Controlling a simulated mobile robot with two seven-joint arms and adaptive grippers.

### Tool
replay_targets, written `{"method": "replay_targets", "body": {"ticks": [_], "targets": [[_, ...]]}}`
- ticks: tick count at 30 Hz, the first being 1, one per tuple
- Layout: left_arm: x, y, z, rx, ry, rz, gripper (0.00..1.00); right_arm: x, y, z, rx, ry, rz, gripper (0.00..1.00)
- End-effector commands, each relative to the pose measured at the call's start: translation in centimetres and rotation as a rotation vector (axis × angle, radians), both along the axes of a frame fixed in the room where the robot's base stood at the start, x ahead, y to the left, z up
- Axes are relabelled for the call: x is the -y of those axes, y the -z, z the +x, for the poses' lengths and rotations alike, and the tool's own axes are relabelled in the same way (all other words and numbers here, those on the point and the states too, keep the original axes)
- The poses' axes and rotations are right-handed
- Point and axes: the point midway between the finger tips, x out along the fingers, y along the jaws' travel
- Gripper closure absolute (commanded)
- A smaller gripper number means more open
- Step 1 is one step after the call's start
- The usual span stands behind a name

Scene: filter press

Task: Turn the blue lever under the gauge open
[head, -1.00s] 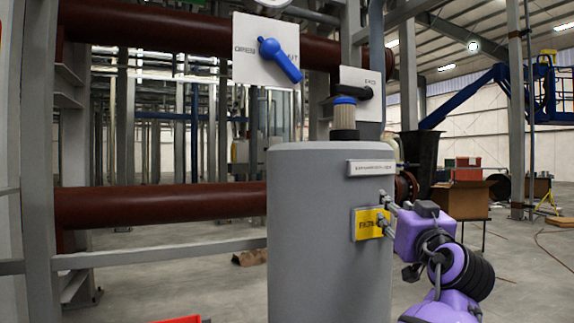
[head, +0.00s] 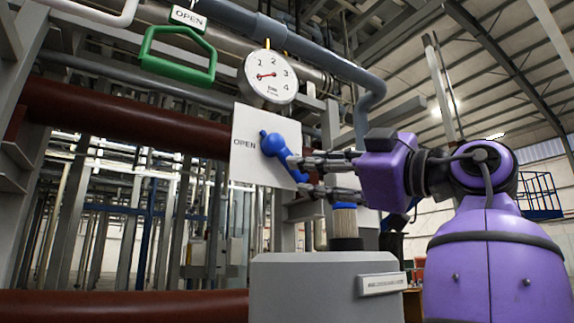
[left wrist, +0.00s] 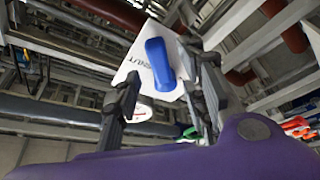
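The blue lever (head: 279,150) is on a white plate (head: 243,170) below the round gauge (head: 268,78). It points down and to the right, away from the word OPEN at the plate's left. In the left wrist view the lever lies between the open fingers (left wrist: 165,100). Contact cannot be told. My right gripper is not in view.
A green handle (head: 180,68) under an OPEN sign (head: 188,17) hangs at the upper left. A blue-topped filter (head: 345,222) and the grey tank (head: 300,285) stand just below my gripper. A red-brown pipe (head: 100,115) runs behind the plate.

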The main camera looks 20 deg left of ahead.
Motion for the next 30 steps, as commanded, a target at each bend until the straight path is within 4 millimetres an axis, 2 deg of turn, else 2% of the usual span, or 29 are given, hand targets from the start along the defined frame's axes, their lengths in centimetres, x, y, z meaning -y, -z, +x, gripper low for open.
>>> {"method": "replay_targets", "body": {"ticks": [3, 9, 14, 21, 30], "targets": [[-2.0, -1.0, 0.4, 0.004, -0.003, -0.001, 0.61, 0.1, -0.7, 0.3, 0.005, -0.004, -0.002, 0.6], [-4.4, -1.7, 1.5, 0.003, 0.0, -0.001, 0.61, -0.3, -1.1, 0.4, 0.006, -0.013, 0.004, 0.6], [-5.3, -1.7, 1.9, 0.002, 0.001, 0.0, 0.61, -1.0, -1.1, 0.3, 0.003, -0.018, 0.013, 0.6], [-5.3, -1.6, 2.1, 0.0, 0.001, 0.001, 0.61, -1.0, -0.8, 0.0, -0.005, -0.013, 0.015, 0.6], [-5.3, -1.7, 2.1, 0.0, 0.003, 0.003, 0.99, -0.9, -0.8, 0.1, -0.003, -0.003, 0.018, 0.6]]}}
